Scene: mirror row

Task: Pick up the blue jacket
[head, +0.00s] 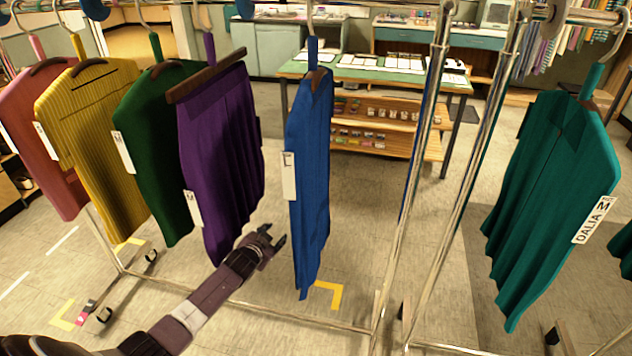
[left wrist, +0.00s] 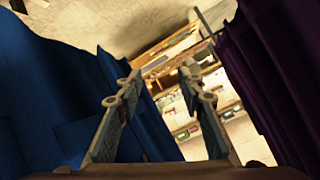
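The blue jacket (head: 311,170) hangs from a hanger on the chrome rack, with a white tag marked L (head: 289,176) on its left side. My left gripper (head: 272,238) is low down, between the purple garment and the blue jacket, with its fingers apart and nothing between them. In the left wrist view, the open fingers of my left gripper (left wrist: 157,92) point into the gap. The blue jacket (left wrist: 50,90) fills the left side there. I cannot tell whether a finger touches it. My right gripper is not in view.
A purple garment (head: 218,140) hangs close on the left; it also shows in the left wrist view (left wrist: 275,75). Green (head: 158,140), yellow (head: 95,140) and pink garments hang beyond. Chrome rack posts (head: 420,170) stand right of the jacket. A teal garment (head: 550,200) hangs farther right.

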